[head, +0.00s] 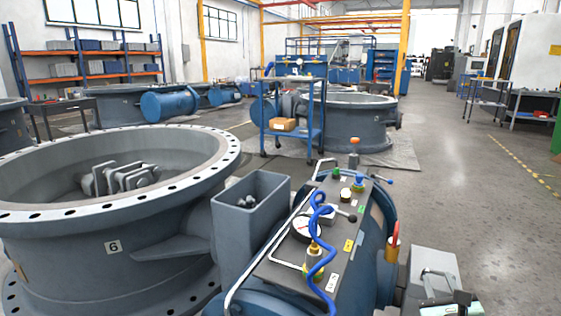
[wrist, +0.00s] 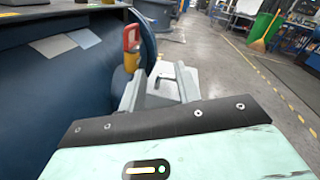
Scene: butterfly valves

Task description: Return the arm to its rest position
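My gripper (wrist: 158,84) shows in the wrist view with its two grey fingers apart and nothing held between them. Behind the gap lies a grey box (wrist: 165,72) with a small dark handle; I cannot tell how far it is from the fingertips. In the head view a mint part of my arm (head: 447,309) shows at the bottom right, beside the grey box (head: 436,262). A red and yellow handle (wrist: 131,45) stands just left of the fingers in the wrist view; it also shows in the head view (head: 394,241).
A blue cylinder with a dark control panel (head: 318,235), gauges and a blue coiled hose is left of my arm. A large valve ring (head: 112,247) and an open grey bin (head: 249,220) are further left. A blue cart (head: 291,125) stands behind. Floor at right (head: 480,180) is clear.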

